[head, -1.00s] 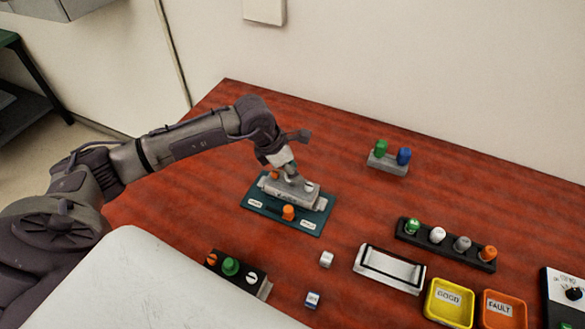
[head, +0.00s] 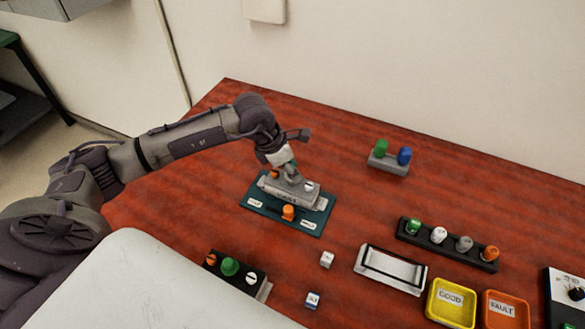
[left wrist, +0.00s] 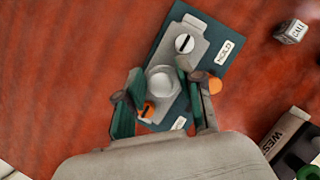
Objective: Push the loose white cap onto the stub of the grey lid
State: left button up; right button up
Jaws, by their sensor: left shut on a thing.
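The grey lid (head: 278,189) lies on a teal mat (head: 311,224). In the left wrist view the lid (left wrist: 207,28) carries a slotted white knob (left wrist: 186,43) at one end and a slotted orange knob (left wrist: 148,108) at the other. My left gripper (head: 291,172) is over the middle of the lid. In the left wrist view its teal fingers are on either side of a plain round white cap (left wrist: 161,82), and the gripper is shut on it. The cap is at the lid's middle; the stub is hidden, so I cannot tell how far down it sits. My right gripper is out of view.
An orange knob (head: 288,212) stands on the mat's front. Small cubes (head: 327,260), a white tray (head: 392,285), a black rack of knobs (head: 470,257), yellow (head: 446,321) and orange (head: 506,323) bins, and a black knob block (head: 219,271) lie nearby. The table's back left is clear.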

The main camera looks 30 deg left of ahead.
pick_arm(q)
jog(key=shift+f+b, duration=0.2)
jog(key=shift+b, duration=0.45)
dwell(1.2)
dwell(0.3)
jog(key=o, duration=1.4)
jog(key=shift+r, duration=0.1)
jog(key=shift+r+p, duration=1.8)
jog(key=shift+r, duration=1.65)
grip_shut()
